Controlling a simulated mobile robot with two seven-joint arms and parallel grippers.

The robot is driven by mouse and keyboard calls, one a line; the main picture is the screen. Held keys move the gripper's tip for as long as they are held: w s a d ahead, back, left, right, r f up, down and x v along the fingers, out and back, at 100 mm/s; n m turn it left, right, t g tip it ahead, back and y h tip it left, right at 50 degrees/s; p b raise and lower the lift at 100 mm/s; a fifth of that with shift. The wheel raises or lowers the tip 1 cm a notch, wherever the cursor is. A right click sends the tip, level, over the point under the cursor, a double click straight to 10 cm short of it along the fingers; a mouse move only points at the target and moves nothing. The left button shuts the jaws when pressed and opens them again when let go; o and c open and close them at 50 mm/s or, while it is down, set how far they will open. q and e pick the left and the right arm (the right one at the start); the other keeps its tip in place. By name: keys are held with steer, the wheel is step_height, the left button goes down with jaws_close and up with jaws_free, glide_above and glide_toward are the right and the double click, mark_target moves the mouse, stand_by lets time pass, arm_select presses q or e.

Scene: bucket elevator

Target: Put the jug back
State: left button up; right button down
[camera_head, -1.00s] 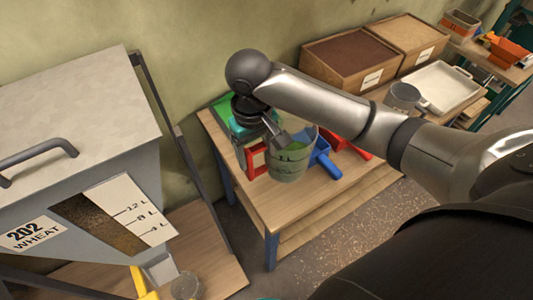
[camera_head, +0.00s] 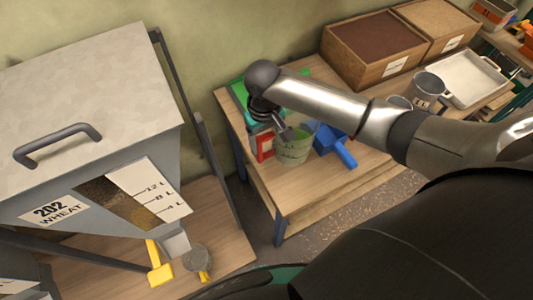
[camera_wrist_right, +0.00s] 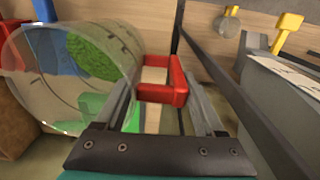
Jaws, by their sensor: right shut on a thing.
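The clear jug (camera_head: 293,150) with dark marks and a red handle (camera_head: 265,146) is over the left part of the wooden table, looking roughly upright. My right gripper (camera_head: 286,133) is shut on the handle. In the right wrist view the jug (camera_wrist_right: 75,75) fills the left side, and its red handle (camera_wrist_right: 162,93) lies between the fingers of my right gripper (camera_wrist_right: 162,75). Green shows through the jug's wall; I cannot tell whether it is inside or behind. I cannot tell whether the jug's base touches the table. My left gripper is out of view.
A blue scoop (camera_head: 335,145) lies right of the jug. A green item (camera_head: 239,92) is behind it. Wooden bins (camera_head: 375,55), a metal mug (camera_head: 428,90) and a white tray (camera_head: 478,83) stand farther right. The grey wheat hopper (camera_head: 85,150) is at left.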

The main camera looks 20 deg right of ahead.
mark_target(266, 155)
steer(key=shift+f+b, duration=0.55)
steer(key=shift+f, duration=2.85)
jaws_free()
steer(key=shift+f, duration=0.15)
step_height(266, 155, up, 12)
steer(key=shift+a+r+p, duration=0.15)
steer(key=shift+p, duration=0.9)
